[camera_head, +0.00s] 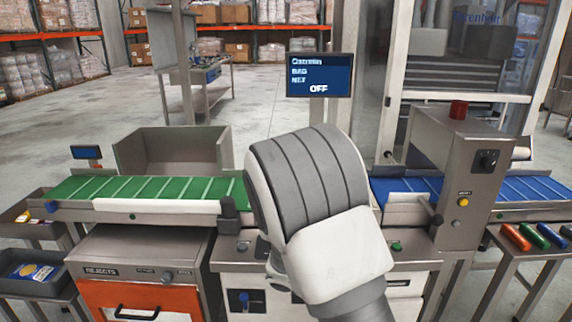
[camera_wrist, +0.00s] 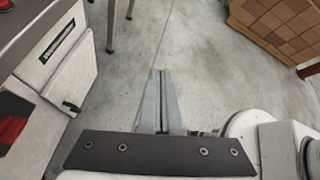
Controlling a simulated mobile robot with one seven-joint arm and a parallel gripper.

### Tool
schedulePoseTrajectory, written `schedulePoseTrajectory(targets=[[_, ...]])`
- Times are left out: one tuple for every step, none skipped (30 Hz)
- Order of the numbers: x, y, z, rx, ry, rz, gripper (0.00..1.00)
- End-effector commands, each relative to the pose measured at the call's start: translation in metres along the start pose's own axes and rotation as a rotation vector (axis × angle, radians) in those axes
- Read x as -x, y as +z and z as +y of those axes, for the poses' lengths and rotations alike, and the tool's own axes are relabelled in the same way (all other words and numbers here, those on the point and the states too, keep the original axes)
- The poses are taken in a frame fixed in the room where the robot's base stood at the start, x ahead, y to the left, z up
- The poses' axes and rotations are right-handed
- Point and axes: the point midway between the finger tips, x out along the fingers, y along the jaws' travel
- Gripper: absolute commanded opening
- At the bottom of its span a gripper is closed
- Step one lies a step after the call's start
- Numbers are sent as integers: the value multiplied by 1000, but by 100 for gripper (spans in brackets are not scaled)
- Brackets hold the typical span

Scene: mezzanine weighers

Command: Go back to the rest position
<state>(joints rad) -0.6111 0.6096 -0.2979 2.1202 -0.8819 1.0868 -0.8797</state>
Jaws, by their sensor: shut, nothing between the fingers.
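My gripper (camera_wrist: 163,100) shows in the wrist view with its fingers together and nothing between them. It points down over bare grey floor, apart from everything around it. In the head view my arm stands up in the middle, in front of the weighing line, and hides part of it. The gripper itself is not in the head view.
A green belt (camera_head: 150,188) runs left of my arm and a blue belt (camera_head: 405,186) right. A display (camera_head: 320,75) reads OFF. An orange REJECTS drawer (camera_head: 150,298) is at the lower left. A white cabinet (camera_wrist: 62,75) stands left of my gripper; floor below is clear.

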Motion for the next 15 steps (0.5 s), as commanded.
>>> schedulePoseTrajectory(targets=[[4,6,-9,-85,-2,62,0],[7,9,-14,-136,-4,96,0],[10,12,-21,-203,-9,142,0],[13,14,-26,-252,-12,176,0],[16,16,-31,-303,-16,211,0],[20,19,-38,-370,-21,255,0],[22,22,-43,-420,-27,288,0],[26,24,-47,-469,-30,321,0],[30,27,-54,-535,-37,364,0],[33,29,-58,-585,-42,396,0],[36,31,-63,-635,-47,428,0],[41,34,-69,-700,-54,470,0],[44,36,-74,-749,-60,502,0],[48,39,-79,-798,-66,533,0],[53,42,-85,-863,-75,574,0]])
